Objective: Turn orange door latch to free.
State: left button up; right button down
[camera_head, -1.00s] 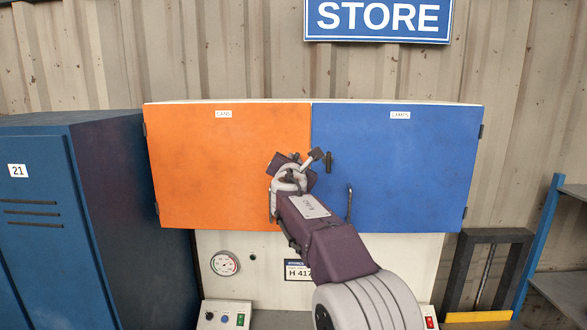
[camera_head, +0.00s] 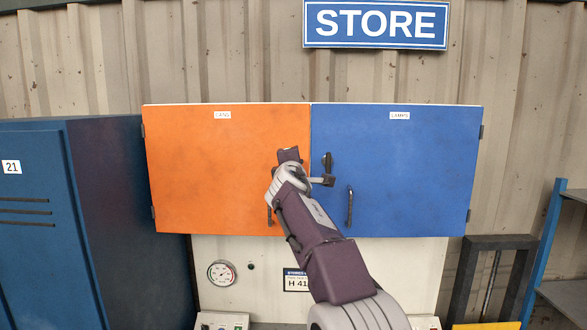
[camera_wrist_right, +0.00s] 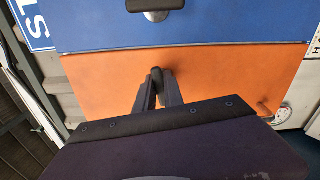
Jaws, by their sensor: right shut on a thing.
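The orange door (camera_head: 225,170) of the wall cabinet is closed, beside the closed blue door. My right gripper (camera_head: 292,168) is at the orange door's right edge, in front of its latch. The right wrist view shows the fingers (camera_wrist_right: 158,92) shut on the dark orange door latch (camera_wrist_right: 157,73), against the orange door (camera_wrist_right: 215,75). In the head view the gripper hides most of this latch, so its exact angle cannot be told there. My left gripper is not in view.
The blue door (camera_head: 400,150) has its own dark latch (camera_head: 328,161), upright, close to the right of my gripper, and a handle (camera_head: 349,206). The orange door's handle (camera_head: 269,212) is just below my wrist. A blue locker (camera_head: 75,220) stands at left.

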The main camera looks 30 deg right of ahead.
jog(key=shift+m+b, duration=0.3)
jog(key=shift+m, duration=0.8)
jog(key=c, duration=1.4)
grip_release()
jog(key=shift+w, duration=0.1)
jog(key=shift+c, duration=0.2)
jog(key=b+v, duration=0.4)
jog(key=v, duration=0.5)
jog(key=shift+b, duration=0.4)
jog(key=shift+d, duration=0.1)
